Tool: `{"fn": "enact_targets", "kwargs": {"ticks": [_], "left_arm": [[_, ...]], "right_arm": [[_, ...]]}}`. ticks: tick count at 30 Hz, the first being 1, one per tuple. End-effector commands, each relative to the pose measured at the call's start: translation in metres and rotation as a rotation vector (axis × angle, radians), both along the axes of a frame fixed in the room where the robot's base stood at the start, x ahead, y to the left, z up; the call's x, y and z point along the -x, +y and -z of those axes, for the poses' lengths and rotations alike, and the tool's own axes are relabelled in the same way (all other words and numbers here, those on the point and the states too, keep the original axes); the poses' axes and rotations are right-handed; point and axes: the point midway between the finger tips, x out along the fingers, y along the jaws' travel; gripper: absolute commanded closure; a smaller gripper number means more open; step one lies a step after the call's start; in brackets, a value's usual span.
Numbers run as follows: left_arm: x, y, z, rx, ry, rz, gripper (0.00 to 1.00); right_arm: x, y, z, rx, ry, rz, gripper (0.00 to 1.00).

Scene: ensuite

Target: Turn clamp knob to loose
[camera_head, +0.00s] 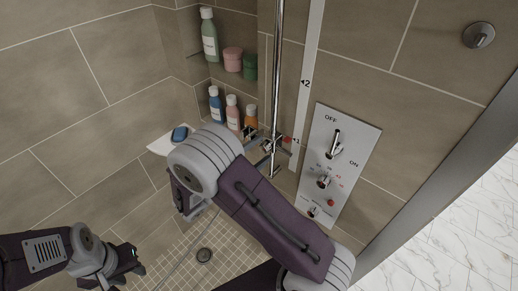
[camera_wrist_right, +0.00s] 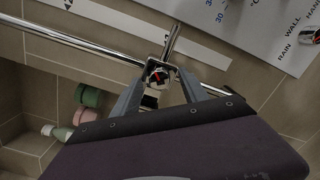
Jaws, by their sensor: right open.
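The clamp knob (camera_wrist_right: 158,77) shows in the right wrist view as a small round dial face with a red mark and a metal surround, at the shower rail (camera_wrist_right: 85,44). My right gripper (camera_wrist_right: 163,76) is open, its two fingers on either side of the knob; I cannot tell whether they touch it. In the head view the clamp (camera_head: 268,144) sits low on the upright rail (camera_head: 278,60), partly crowded by my right arm, which hides most of that gripper. My left gripper (camera_head: 130,262) is low at the left, away from the clamp; its jaw opening is unclear.
A white scale strip (camera_head: 306,75) marked 1 and 2 runs beside the rail. A white control panel (camera_head: 352,140) with several knobs is to its right. Bottles (camera_head: 209,35) and jars stand in the wall niches. A soap dish (camera_head: 160,145) with blue soap is left.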

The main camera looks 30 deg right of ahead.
Motion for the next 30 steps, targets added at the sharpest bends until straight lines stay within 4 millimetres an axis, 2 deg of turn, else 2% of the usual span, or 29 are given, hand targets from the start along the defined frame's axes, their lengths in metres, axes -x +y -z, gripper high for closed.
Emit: {"fn": "enact_targets", "kwargs": {"ticks": [5, 11, 22, 30], "left_arm": [[0.0, 0.0, 0.001, 0.0, 0.0, 0.0, 0.64], [0.0, 0.0, 0.001, 0.0, 0.0, 0.0, 0.64], [0.0, 0.0, -0.004, 0.0, 0.0, 0.0, 0.64], [0.0, 0.0, -0.016, 0.0, 0.0, 0.0, 0.64]], "right_arm": [[0.0, 0.0, 0.001, 0.0, 0.0, 0.0, 0.48], [0.0, 0.0, 0.0, 0.0, 0.0, 0.0, 1.0], [0.0, 0.0, -0.001, 0.022, 0.051, 0.002, 1.0], [0.001, 0.0, -0.002, 0.097, 0.228, 0.003, 1.0]]}}
